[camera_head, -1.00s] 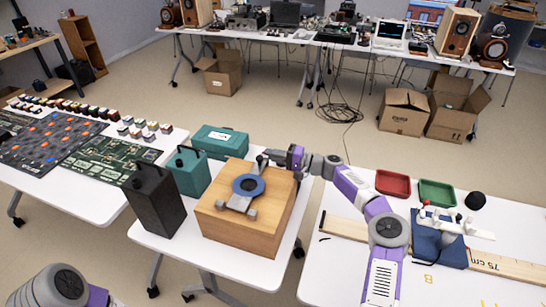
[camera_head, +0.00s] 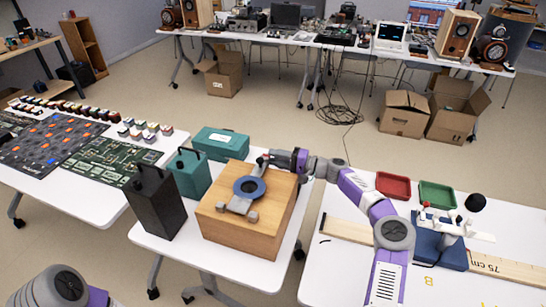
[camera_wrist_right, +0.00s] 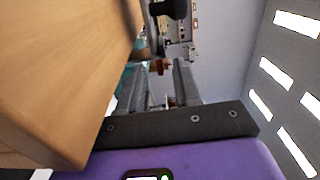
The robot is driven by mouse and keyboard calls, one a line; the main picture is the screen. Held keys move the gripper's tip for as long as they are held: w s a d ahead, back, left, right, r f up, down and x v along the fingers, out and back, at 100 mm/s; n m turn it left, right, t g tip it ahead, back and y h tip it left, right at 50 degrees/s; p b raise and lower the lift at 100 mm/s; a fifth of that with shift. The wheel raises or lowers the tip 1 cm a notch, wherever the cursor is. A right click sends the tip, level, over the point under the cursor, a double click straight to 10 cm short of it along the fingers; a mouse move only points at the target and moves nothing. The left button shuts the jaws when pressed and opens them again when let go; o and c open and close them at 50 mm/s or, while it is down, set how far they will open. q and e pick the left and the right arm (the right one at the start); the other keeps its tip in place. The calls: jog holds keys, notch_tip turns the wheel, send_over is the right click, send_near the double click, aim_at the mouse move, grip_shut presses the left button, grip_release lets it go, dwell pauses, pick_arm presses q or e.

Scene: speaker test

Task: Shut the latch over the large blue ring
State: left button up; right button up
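The large blue ring (camera_head: 249,187) lies flat on top of a wooden box (camera_head: 230,229) on the middle table. A grey metal piece (camera_head: 239,206) sticks out from under the ring toward the box's front; I cannot tell whether it is the latch. My right gripper (camera_head: 264,160) is at the box's far edge, behind the ring and apart from it. In the right wrist view its two grey fingers (camera_wrist_right: 160,88) are spread. A small reddish thing shows beyond them; I cannot tell what it is. My left gripper is out of view.
A black case (camera_head: 156,203) and a teal case (camera_head: 188,174) stand left of the box. A teal toolbox (camera_head: 221,143) lies behind it. The right table holds a red tray (camera_head: 393,185), a green tray (camera_head: 437,194) and a ruler plank (camera_head: 507,266).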

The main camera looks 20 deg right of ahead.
jog(key=p+v, duration=0.1)
jog(key=v, duration=0.5)
dwell(0.3)
